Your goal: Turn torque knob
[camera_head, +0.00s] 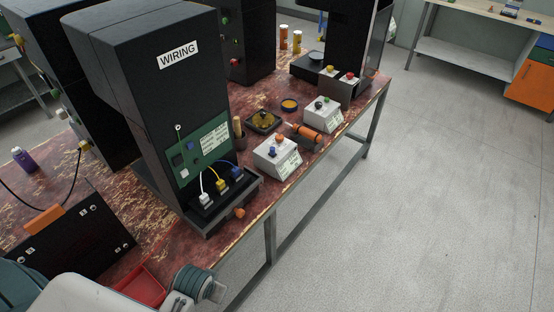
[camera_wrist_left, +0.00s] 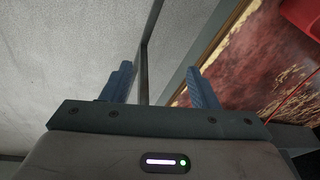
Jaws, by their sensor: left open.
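I cannot tell for certain which knob is the torque knob, as the small labels are unreadable. A white control box (camera_head: 278,158) with an orange knob (camera_head: 279,139) on top stands near the front edge of the red worn bench (camera_head: 150,244). Farther along, a second white box (camera_head: 323,114) carries a dark knob. My left gripper (camera_wrist_left: 160,86) shows in the left wrist view, its two blue fingers apart with nothing between them. It is over the bench edge, with grey floor beyond. My right gripper is not seen.
A black machine marked WIRING (camera_head: 165,110) stands left of the boxes. An orange cylinder (camera_head: 305,137) lies between them, and an orange piece (camera_head: 240,213) sits at the front edge. A red tray (camera_head: 143,287) is at the near end. The floor on the right is clear.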

